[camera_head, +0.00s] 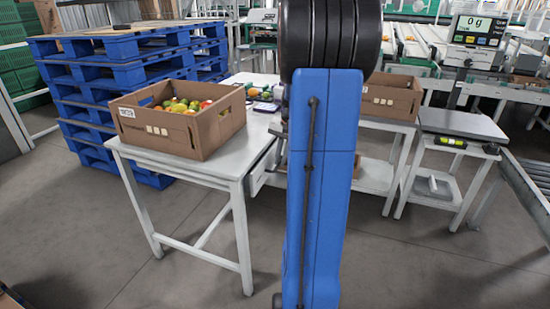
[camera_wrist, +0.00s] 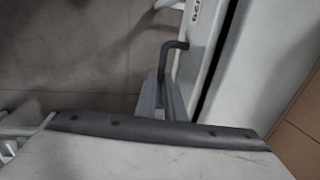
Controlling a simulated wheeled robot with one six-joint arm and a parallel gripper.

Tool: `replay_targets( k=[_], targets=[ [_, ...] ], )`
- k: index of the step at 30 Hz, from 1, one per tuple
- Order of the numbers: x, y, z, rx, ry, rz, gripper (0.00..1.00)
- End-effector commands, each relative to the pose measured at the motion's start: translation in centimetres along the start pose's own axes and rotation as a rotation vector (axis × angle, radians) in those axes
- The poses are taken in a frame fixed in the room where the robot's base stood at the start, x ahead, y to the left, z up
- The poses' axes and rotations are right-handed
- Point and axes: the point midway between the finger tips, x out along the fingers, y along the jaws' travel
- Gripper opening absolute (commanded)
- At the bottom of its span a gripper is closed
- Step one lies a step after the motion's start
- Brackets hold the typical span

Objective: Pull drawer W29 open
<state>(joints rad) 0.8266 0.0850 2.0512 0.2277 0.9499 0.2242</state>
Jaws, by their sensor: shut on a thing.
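The white drawer front (camera_wrist: 204,38) shows at the top of the wrist view, with part of a dark label on it. Its lettering is cut off, so I cannot read the whole number. A dark bent handle (camera_wrist: 171,56) stands out from the front. My gripper (camera_wrist: 164,88) is shut on the handle, its grey fingers close around it. A dark gap lies between the front and the white tabletop; I cannot tell how far the drawer is out.
A second box (camera_head: 388,98) and a scale (camera_head: 460,123) stand to the right. The floor in front of the table is clear.

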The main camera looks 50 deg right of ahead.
Motion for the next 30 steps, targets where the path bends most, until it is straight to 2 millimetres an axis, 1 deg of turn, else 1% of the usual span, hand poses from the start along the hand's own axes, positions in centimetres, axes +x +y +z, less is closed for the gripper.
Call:
replay_targets(
  k=[1, 5, 12, 18, 24, 30],
  targets=[
    [-0.3, 1.1, 0.0, 0.004, 0.002, 0.000, 0.00],
    [-0.9, 4.3, -0.1, 0.007, 0.002, 0.000, 0.00],
    [-2.2, 10.7, -0.1, 0.007, 0.003, 0.000, 0.00],
    [-3.1, 15.3, -0.1, 0.006, 0.003, 0.000, 0.00],
    [-3.8, 18.5, 0.0, 0.003, 0.002, 0.000, 0.00],
    [-4.1, 20.3, 0.0, 0.001, 0.002, 0.000, 0.00]
  ],
)
